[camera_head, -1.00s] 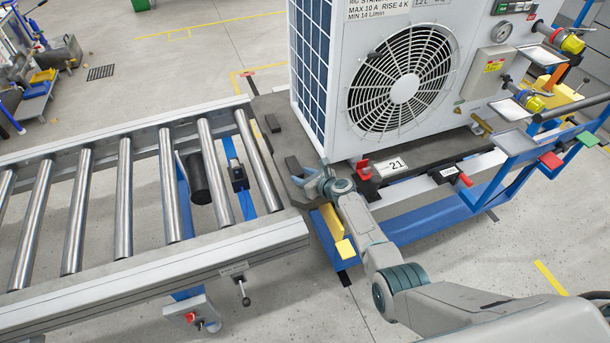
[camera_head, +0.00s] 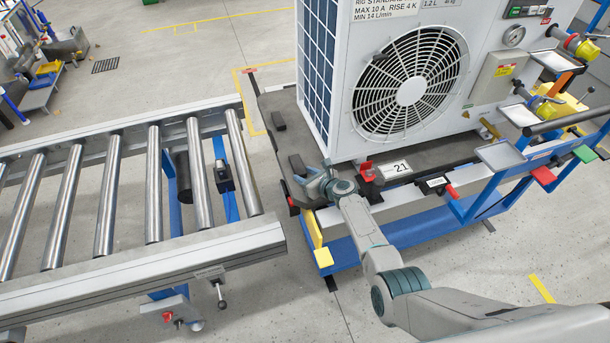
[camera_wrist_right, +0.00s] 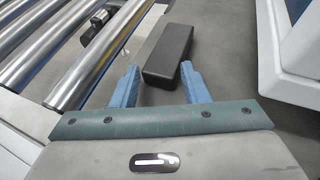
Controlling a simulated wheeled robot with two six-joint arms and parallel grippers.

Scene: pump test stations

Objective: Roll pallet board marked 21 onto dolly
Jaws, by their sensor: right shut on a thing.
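The pallet board (camera_head: 271,103) is a dark grey slab carrying a large white fan unit (camera_head: 335,117). The board lies over a blue frame (camera_head: 400,229) with side trays, which seems to be the dolly; I cannot tell for sure. In the right wrist view the dark block (camera_wrist_right: 168,55) lies at the tips of the blue fingers (camera_wrist_right: 160,85). The left gripper is out of view.
Yellow blocks (camera_head: 322,257) sit at the frame's near end. Trays (camera_head: 499,155) and a dark bar (camera_head: 565,121) stick out at right. Floor in front is clear.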

